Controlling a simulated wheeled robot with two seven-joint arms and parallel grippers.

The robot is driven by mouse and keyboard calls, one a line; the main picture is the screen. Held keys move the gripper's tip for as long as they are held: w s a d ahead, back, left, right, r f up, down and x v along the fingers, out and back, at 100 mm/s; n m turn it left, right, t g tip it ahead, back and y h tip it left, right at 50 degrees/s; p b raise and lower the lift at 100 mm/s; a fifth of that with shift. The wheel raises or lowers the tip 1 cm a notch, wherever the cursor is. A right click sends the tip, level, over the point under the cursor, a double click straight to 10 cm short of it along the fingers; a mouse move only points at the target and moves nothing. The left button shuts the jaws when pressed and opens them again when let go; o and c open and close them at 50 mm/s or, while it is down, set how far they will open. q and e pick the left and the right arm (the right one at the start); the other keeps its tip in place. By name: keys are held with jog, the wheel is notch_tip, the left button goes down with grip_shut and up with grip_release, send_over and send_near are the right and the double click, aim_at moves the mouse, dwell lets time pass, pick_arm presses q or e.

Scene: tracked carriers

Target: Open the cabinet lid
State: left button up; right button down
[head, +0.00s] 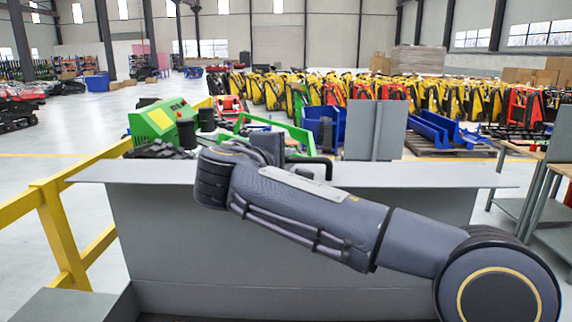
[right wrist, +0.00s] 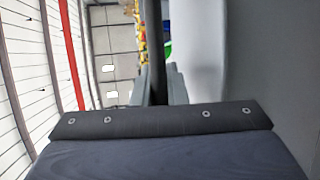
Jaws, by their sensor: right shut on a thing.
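The grey cabinet (head: 200,250) stands in front of me in the head view. Its wide flat lid (head: 110,172) spans the top and sticks out on both sides. I cannot tell clearly how far it is raised. A black handle (head: 318,161) shows at the lid; in the right wrist view the handle is a dark bar (right wrist: 155,45) beside a smooth grey surface (right wrist: 205,45). My right gripper (head: 295,158) is shut on the handle; its fingers (right wrist: 161,85) close around the bar. My right arm hides part of lid and cabinet. My left gripper is out of view.
A yellow railing (head: 60,225) runs along the left. A grey workbench (head: 535,205) stands at the right. Behind the lid are a green machine (head: 165,122), an upright grey panel (head: 360,130) and blue parts (head: 440,130). Open floor shows at the left.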

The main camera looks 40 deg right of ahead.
jog(key=s+a, duration=0.1)
jog(key=s+a+f, duration=0.1)
jog(key=shift+s+a+b, duration=0.2)
jog(key=shift+s+b, duration=0.1)
jog(key=shift+s, duration=0.05)
jog(key=shift+w+d, duration=0.1)
jog(key=c, duration=1.7)
grip_release()
jog(key=shift+b+v, duration=0.4)
jog(key=shift+v, duration=3.6)
